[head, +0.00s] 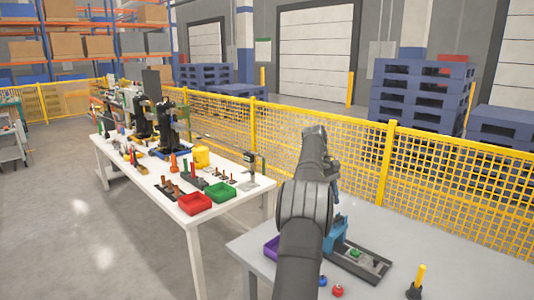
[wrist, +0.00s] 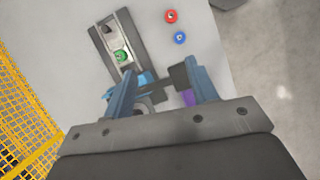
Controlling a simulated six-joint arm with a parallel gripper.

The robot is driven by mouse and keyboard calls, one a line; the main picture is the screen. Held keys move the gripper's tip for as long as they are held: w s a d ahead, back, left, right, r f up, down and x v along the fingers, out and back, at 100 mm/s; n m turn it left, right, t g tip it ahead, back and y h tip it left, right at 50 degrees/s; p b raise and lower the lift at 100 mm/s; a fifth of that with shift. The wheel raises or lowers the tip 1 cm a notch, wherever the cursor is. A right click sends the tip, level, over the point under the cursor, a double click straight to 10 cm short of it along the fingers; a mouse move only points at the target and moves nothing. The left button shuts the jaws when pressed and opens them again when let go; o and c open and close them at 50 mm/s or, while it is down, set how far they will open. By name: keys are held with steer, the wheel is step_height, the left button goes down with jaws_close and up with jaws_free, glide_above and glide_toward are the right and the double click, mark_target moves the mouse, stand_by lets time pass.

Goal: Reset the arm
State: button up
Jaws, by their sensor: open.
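My gripper (wrist: 158,84) is open above the grey table, its two blue fingers spread apart. I see nothing held between them; parts of a blue stand and a purple bin show below and behind them. In the head view my arm rises from the bottom edge over the near table, and the fingers are mostly hidden behind the wrist.
The grey table (head: 255,240) carries a blue stand (head: 338,236), a dark fixture with a green piece (head: 354,252), a purple bin (head: 271,247), red (head: 337,291) and blue (head: 322,280) pieces, and a yellow-topped post (head: 418,278). A yellow fence (head: 360,150) stands behind.

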steer(key=shift+s+a+r+m+y, duration=0.15)
steer(key=shift+a+m+y, duration=0.25)
steer(key=shift+a+m, duration=0.95)
